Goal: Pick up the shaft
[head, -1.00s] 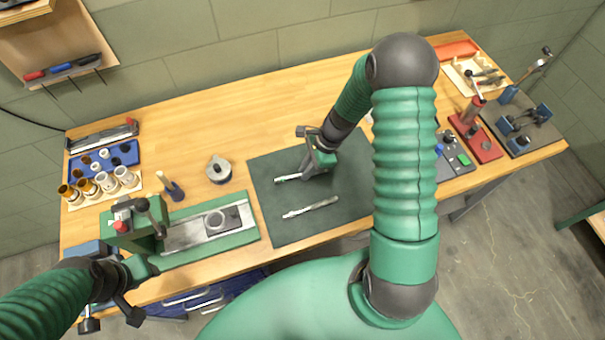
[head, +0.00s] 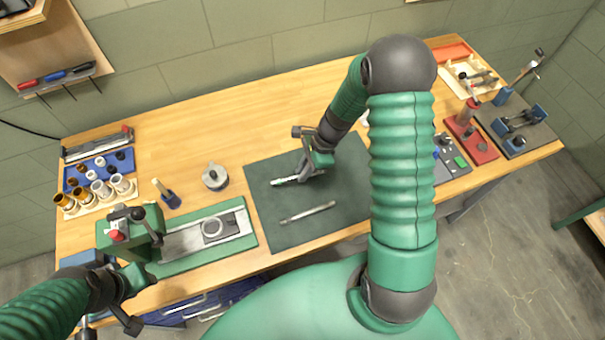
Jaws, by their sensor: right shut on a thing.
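My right gripper (head: 314,170) is low over the dark green mat (head: 262,215), near its upper middle. It is shut on a slim, pale metal shaft (head: 283,182), whose left end sticks out past the jaws. The rest of that piece is hidden by the gripper. I cannot tell whether it touches the mat. A second slim metal piece (head: 308,213) lies on the mat nearer to me, apart from the gripper. My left gripper (head: 125,300) is at the lower left by the bench's front edge; its jaws do not show clearly.
A green fixture with a metal bed (head: 190,240) stands left of the mat. A round metal part (head: 215,177) stands behind it. A rack of cups (head: 95,193) is at far left. A red-based press (head: 470,135) and dark-based clamps (head: 518,125) stand right. The bench's back middle is clear.

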